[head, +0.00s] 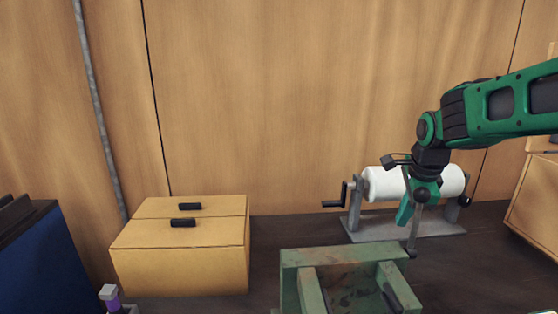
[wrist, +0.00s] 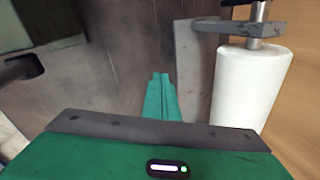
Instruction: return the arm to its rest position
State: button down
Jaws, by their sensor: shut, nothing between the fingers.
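My green arm (head: 505,105) reaches in from the right edge of the head view and bends down at a dark wrist. My gripper (head: 403,216) points downward, in front of the white cylinder and above the back of the green frame. In the wrist view my gripper (wrist: 160,80) shows its two green fingers pressed together with nothing between them. A thin grey rod (head: 415,230) stands beside the fingers in the head view; I cannot tell what it belongs to.
A white cylinder (head: 384,184) with a crank lies on a grey stand (head: 440,228); it shows close on the right in the wrist view (wrist: 250,88). A green frame (head: 330,256) stands in front. A yellow box (head: 180,262) with black handles and a blue object (head: 40,260) are left.

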jog(key=s+d+f+m, duration=0.1)
jog(key=s+d+f, duration=0.3)
jog(key=s+d, duration=0.35)
jog(key=s+f+n+g, duration=0.1)
jog(key=s+n+g, duration=0.2)
jog(key=s+n, duration=1.2)
jog(key=s, duration=0.7)
jog(key=shift+s+d+f+g+y, duration=0.15)
jog(key=shift+d+f+g+y, duration=0.15)
jog(key=shift+d, duration=0.1)
jog(key=shift+w+f, duration=0.25)
jog(key=shift+w, duration=0.35)
jog(key=c, duration=2.4)
grip_release()
jog(key=shift+c, duration=0.2)
